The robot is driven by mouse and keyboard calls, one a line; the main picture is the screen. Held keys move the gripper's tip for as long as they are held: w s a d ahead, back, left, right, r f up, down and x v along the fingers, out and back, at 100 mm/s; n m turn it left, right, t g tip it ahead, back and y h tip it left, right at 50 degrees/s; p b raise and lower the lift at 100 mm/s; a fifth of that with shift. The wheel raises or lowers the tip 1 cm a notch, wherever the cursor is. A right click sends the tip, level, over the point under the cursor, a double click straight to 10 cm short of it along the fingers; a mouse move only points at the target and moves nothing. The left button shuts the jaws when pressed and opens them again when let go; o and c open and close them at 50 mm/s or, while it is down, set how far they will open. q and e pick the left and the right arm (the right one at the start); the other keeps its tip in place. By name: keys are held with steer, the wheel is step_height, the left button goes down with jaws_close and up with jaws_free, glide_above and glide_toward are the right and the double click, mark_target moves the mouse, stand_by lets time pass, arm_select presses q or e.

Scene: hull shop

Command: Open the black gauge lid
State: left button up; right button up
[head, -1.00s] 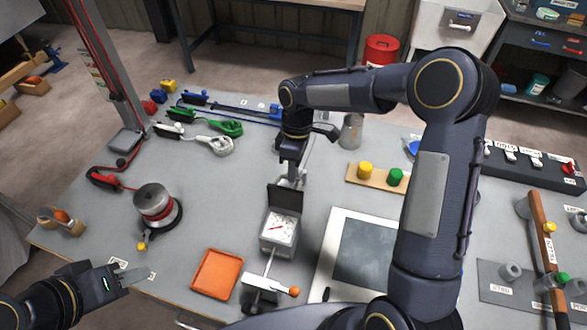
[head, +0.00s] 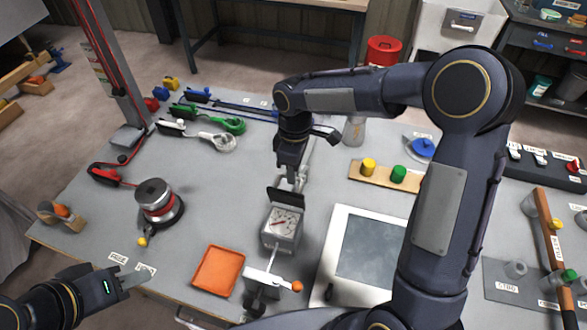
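The gauge is a small grey box with a white dial face (head: 284,222) and a red needle, near the middle of the bench. Its black lid (head: 286,196) stands raised at the far edge of the box, leaving the dial uncovered. My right gripper (head: 291,178) points down just behind the lid, close to it. Whether it touches the lid, and whether its fingers are open or shut, I cannot tell. My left gripper (head: 130,278) is low at the left over the bench's front edge, away from the gauge; its finger gap is not clear.
An orange tray (head: 218,271) lies left of the gauge, and a valve-like handle with an orange knob (head: 297,286) stands in front. A white-framed panel (head: 342,219) lies to the right. A reel (head: 155,198) and a board with yellow and green knobs (head: 384,177) are nearby.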

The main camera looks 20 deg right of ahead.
steer(key=o, duration=0.3)
steer(key=shift+r, duration=0.1)
step_height(320, 180, up, 8)
steer(key=b, duration=0.1)
steer(key=shift+w+d+f, duration=0.2)
steer(key=shift+w+f, duration=0.05)
steer(key=shift+w, duration=0.15)
stand_by(0.3)
